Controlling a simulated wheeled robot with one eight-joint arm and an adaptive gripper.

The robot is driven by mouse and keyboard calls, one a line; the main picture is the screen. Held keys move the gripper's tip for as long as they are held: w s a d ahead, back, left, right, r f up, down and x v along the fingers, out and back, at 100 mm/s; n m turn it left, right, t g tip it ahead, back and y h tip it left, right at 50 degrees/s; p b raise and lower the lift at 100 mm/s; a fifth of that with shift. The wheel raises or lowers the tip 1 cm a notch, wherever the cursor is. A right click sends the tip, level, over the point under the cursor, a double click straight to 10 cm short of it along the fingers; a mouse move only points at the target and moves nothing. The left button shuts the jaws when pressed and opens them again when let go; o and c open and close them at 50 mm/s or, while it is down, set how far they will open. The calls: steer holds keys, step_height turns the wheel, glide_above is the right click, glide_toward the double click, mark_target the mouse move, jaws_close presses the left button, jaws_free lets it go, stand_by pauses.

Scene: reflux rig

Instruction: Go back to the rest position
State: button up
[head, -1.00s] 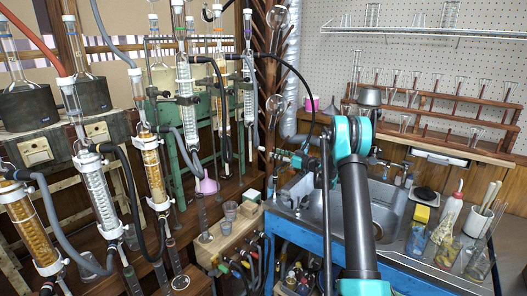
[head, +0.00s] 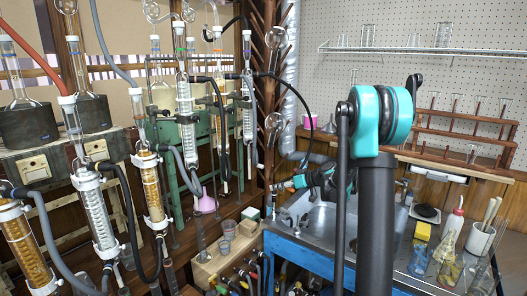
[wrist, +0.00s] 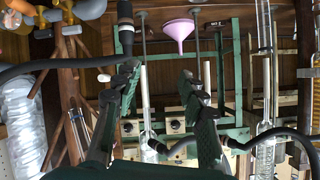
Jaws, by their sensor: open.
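My gripper (wrist: 162,88) shows in the wrist view with its two dark green fingers spread apart and nothing between them. In the head view my gripper end is small and partly hidden, left of my raised arm, over the left side of the sink. A pink funnel (wrist: 178,30) appears beyond the fingers in the wrist view. It also shows in the head view (head: 206,204), low among the glassware. The gripper appears apart from the funnel.
Condensers with hoses (head: 95,215) crowd the left. The blue-framed sink bench (head: 300,250) lies beneath my arm. A wooden tube rack (head: 465,135) and wire shelf (head: 440,50) are at the back right. Bottles and flasks (head: 447,250) stand right of the sink.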

steer(key=s+d+f+m+g+h, duration=0.1)
steer(key=s+d+f+m+h, duration=0.1)
steer(key=s, duration=1.1)
steer(key=s+d+f+m+g+h, duration=0.1)
steer(key=s+d+f+m+h, duration=0.2)
steer(key=s, duration=1)
steer(key=s+d+f+m+g+h, duration=0.1)
steer(key=s+d+f+h, duration=0.3)
steer(key=s, duration=1)
steer(key=d+m+h, duration=0.1)
steer(key=d, duration=0.2)
steer(key=shift+f+m, duration=0.15)
steer(key=shift+m, duration=0.25)
steer(key=shift+o, duration=0.4)
steer(key=shift+w, duration=0.1)
